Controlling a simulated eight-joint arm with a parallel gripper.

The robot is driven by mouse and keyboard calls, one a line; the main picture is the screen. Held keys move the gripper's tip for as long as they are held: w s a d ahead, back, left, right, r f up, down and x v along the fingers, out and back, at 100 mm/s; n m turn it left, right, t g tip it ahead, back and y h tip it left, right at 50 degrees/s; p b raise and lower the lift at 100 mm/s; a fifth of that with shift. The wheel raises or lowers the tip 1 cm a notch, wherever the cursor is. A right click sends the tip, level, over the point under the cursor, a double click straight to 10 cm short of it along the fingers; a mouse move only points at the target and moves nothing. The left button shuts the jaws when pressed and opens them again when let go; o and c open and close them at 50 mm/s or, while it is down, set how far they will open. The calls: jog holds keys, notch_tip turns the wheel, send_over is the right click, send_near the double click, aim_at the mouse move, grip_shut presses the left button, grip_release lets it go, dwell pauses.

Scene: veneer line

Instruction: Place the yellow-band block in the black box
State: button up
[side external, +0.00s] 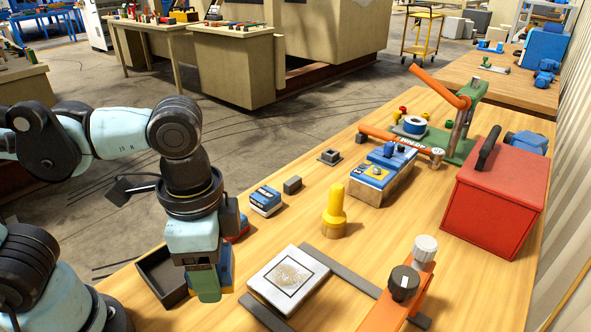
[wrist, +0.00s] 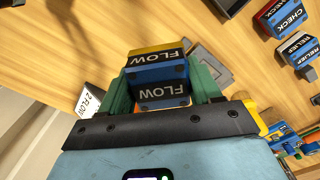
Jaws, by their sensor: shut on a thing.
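My gripper (side external: 208,288) points down over the near left of the wooden bench. In the wrist view its green fingers (wrist: 160,92) are shut on a blue block (wrist: 159,72) with black FLOW labels and a yellow band along its far edge. In the side view that block (side external: 225,268) shows only partly behind the fingers. The black box (side external: 150,262), open and shallow, lies on the bench just left of and behind my gripper, which hides part of it. I cannot tell the block's exact height above the bench.
A white plate (side external: 268,278) lies just right of my gripper. A blue-and-white block (side external: 265,201), a dark block (side external: 292,185) and a yellow knob (side external: 335,215) stand farther back. An orange stand (side external: 405,290) and a red toolbox (side external: 495,200) stand to the right.

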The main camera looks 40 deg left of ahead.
jog(key=s+a+f+n, duration=0.2)
jog(key=s+a+n, duration=0.25)
jog(key=n, duration=0.35)
send_over(182, 271)
notch_tip(182, 271, down, 7)
jog(key=shift+a, duration=0.15)
jog(key=shift+f, duration=1.95)
jog(key=shift+f, duration=0.2)
jog(key=o, duration=1.1)
jog(key=shift+o, duration=0.2)
jog(key=shift+r, duration=0.15)
